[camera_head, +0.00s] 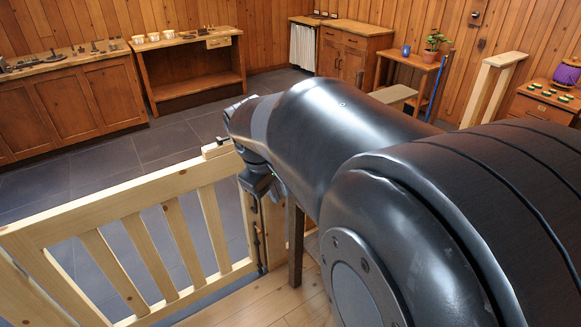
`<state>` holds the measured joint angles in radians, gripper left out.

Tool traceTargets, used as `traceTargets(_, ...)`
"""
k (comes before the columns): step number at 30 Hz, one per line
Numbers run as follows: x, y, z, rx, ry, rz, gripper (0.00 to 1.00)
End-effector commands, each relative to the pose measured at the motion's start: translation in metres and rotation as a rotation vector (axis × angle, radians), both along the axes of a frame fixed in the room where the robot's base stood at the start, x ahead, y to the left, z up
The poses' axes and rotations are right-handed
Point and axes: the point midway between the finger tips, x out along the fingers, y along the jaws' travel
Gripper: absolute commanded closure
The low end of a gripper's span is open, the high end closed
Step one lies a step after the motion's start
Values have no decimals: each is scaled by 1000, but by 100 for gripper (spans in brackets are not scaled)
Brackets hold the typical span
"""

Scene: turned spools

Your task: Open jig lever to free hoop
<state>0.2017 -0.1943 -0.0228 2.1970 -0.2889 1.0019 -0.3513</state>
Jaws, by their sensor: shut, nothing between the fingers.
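My arm fills the right and middle of the head view. Its far end bends down over the gate's top rail, and my gripper (262,187) shows there as a small dark shape beside the gate post. It is shut with nothing held; its fingertips are hard to make out. A small wooden block (216,150) with a dark piece by it sits at the end of the top rail, just left of my wrist. I cannot tell whether it is part of the jig. I cannot make out a jig lever or a hoop; my arm hides much of the area behind it.
A pale wooden gate (120,204) with slats crosses the lower left. Beyond it is open dark tiled floor (125,160). Workbenches (85,108) with tools line the back left. A cabinet (352,55), a plant (436,42) and a purple spool (568,72) stand farther right.

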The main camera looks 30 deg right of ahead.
Motion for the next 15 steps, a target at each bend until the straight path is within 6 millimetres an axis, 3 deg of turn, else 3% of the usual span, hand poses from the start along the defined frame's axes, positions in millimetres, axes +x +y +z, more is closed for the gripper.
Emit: traceTargets(15,46,-113,-67,-100,353,144,100)
